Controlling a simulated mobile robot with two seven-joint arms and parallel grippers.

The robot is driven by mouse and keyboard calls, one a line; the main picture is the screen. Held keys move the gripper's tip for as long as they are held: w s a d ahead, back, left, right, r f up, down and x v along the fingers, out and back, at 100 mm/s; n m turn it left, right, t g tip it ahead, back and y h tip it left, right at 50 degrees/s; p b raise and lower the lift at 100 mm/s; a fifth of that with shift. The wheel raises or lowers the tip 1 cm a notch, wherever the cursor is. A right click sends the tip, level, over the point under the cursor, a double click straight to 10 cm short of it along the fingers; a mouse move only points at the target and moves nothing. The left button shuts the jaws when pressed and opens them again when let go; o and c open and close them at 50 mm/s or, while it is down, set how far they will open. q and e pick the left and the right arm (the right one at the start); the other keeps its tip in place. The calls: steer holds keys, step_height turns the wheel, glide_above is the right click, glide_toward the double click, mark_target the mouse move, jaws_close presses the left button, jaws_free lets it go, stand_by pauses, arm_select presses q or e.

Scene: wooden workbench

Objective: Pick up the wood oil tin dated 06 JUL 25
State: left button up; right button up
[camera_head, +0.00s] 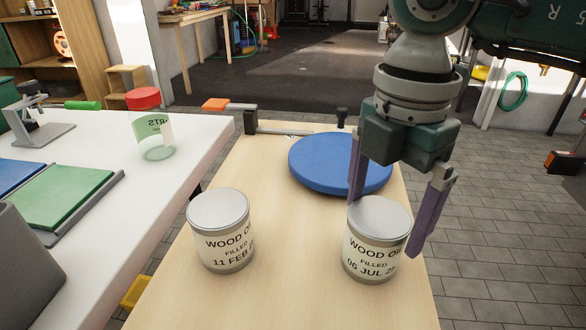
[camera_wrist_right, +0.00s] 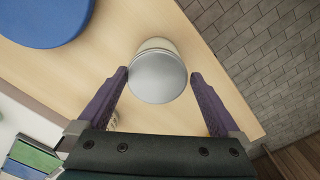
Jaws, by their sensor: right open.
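The wood oil tin dated 06 JUL 25 (camera_head: 370,257) stands upright at the right front of the wooden bench, its label facing the head camera. A second wood oil tin (camera_head: 222,248), its label reading 11 FEB with the year cut off, stands to its left. My right gripper (camera_head: 384,225) is open above and around the 06 JUL 25 tin, one purple finger behind it and one at its right. In the right wrist view the tin's grey lid (camera_wrist_right: 158,77) lies between the open fingertips (camera_wrist_right: 158,78). My left gripper is not in view.
A blue round disc (camera_head: 320,170) lies behind the tins, close to the right gripper. A clamp (camera_head: 250,120) sits at the bench's far edge. A white table (camera_head: 185,185) with a red-lidded jar (camera_head: 153,138) stands to the left. The bench between the tins is clear.

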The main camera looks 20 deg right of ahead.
step_height(320, 180, down, 5)
steer(key=shift+w+a+f+b, duration=0.1)
steer(key=shift+w+b, duration=0.05)
steer(key=shift+b, duration=0.4)
steer(key=c, duration=1.5)
